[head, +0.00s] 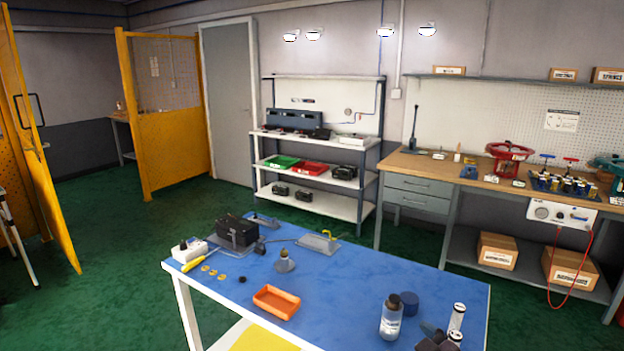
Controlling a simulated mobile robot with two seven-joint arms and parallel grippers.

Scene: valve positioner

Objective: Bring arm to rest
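Neither of my grippers can be made out in the head view, and I cannot see what they hold. A dark grey blocky shape (436,341) is cut off by the bottom edge at the table's near right; I cannot tell what it is. The blue-topped table (350,285) stands in front of me. On it are a black boxy device (237,231), an orange tray (276,302), a grey knob-like part (285,262) and a flat metal plate with a handle (318,243).
A white bottle with a dark cap (391,318), a dark blue round lid (409,303) and a slim white cylinder (457,318) stand near right. A yellow-handled screwdriver (195,264) lies at left. The table's middle right is clear. A workbench (420,165) and shelf rack (335,210) stand behind.

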